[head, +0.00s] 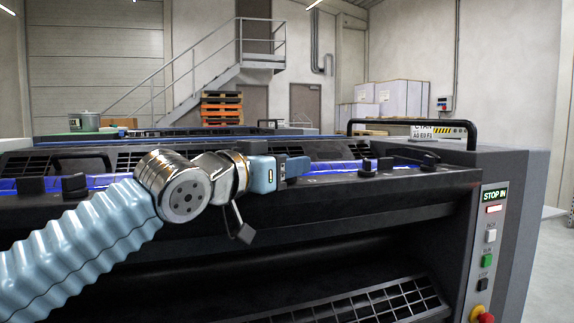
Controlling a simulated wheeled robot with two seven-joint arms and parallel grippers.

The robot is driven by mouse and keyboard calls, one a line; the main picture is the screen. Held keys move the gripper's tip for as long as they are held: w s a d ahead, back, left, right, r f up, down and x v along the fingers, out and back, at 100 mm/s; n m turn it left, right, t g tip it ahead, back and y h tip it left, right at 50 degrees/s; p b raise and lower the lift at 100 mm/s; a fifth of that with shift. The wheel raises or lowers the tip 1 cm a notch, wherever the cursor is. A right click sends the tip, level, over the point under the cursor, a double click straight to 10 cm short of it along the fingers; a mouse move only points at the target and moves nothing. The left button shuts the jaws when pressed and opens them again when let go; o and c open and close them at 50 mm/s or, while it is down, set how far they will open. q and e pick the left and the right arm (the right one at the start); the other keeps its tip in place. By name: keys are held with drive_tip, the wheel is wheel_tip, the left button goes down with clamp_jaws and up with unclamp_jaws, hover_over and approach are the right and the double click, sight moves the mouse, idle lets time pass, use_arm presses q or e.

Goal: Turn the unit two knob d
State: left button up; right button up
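A row of black knobs stands along the blue strip of the ink unit (400,205) in front of me. Two knobs show on the left, a squarer one (32,186) and another (75,184). More show to the right of my arm, including one knob (367,167) and another (430,162). No letters are readable, so I cannot tell which is knob d. My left gripper (296,168) reaches in from the left, pointing right, with its dark tip at the blue strip. Its fingers are too small to read, and the spot right at the tip is partly hidden. My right gripper is out of view.
A black handle rail (412,124) arches over the unit's right end. A control panel (488,250) with lit STOP IN display and several buttons is on the right side. A slotted grille (370,305) lies low in front. Stairs and stacked pallets (222,107) are far behind.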

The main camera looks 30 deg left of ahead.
use_arm(q)
drive_tip(key=s+a, duration=0.2)
drive_tip(key=s, duration=1.1)
drive_tip(key=shift+s+a+b, duration=0.3)
drive_tip(key=shift+b, duration=0.05)
